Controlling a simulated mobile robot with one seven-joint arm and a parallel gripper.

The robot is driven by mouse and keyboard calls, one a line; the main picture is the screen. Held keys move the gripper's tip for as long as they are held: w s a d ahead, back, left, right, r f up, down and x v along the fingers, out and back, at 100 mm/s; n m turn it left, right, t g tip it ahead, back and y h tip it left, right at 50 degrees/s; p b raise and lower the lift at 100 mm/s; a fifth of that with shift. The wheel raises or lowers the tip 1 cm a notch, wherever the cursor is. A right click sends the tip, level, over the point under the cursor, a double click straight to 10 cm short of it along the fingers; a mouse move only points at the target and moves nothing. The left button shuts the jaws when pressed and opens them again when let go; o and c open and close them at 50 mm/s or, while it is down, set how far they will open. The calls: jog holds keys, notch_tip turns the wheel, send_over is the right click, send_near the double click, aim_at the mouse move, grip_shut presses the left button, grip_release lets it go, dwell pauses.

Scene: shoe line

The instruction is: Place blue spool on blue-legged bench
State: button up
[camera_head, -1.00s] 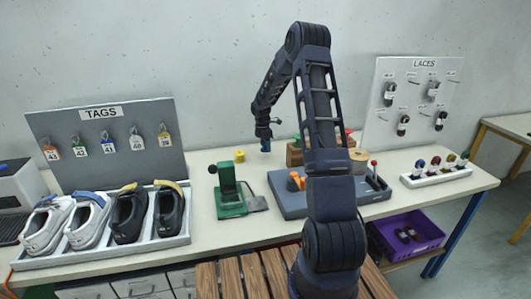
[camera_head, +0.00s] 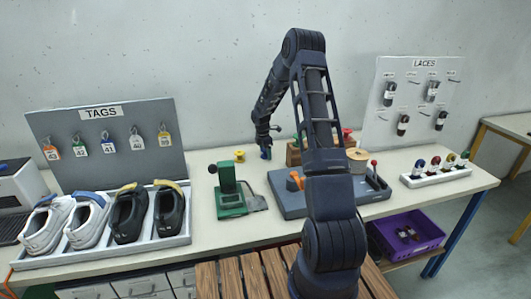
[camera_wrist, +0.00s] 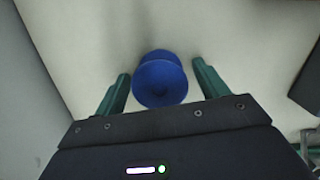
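The blue spool (camera_head: 266,153) is at the back of the blue-legged bench (camera_head: 440,197), right of a yellow spool. In the wrist view the blue spool (camera_wrist: 160,78) sits between my two fingers, with a visible gap on each side. My gripper (camera_wrist: 162,88) is open around the spool. In the head view my gripper (camera_head: 265,148) points down at the spool, and its fingertips are small and partly unclear there.
A yellow spool (camera_head: 239,156) stands just left. A green press (camera_head: 232,192) and a grey tool tray (camera_head: 290,205) are in front. A wooden block (camera_head: 294,153) is close on the right. A shoe rack (camera_head: 160,243) fills the left end.

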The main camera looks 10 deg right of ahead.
aim_at(263, 150)
notch_tip(263, 150, up, 12)
jog(key=a, duration=0.2)
jog(key=s+r+m+t, duration=0.1)
jog(key=s+r+m, duration=0.3)
jog(key=s+r, duration=0.7)
jog(key=s+r+m+t, duration=0.1)
jog(key=s+r+m, duration=0.5)
jog(key=s+r, duration=0.5)
jog(key=s+m+t+y, duration=0.1)
jog(key=s+m, duration=0.9)
jog(key=s, duration=1.8)
jog(key=shift+r+t, duration=0.4)
jog(key=shift+t, duration=0.3)
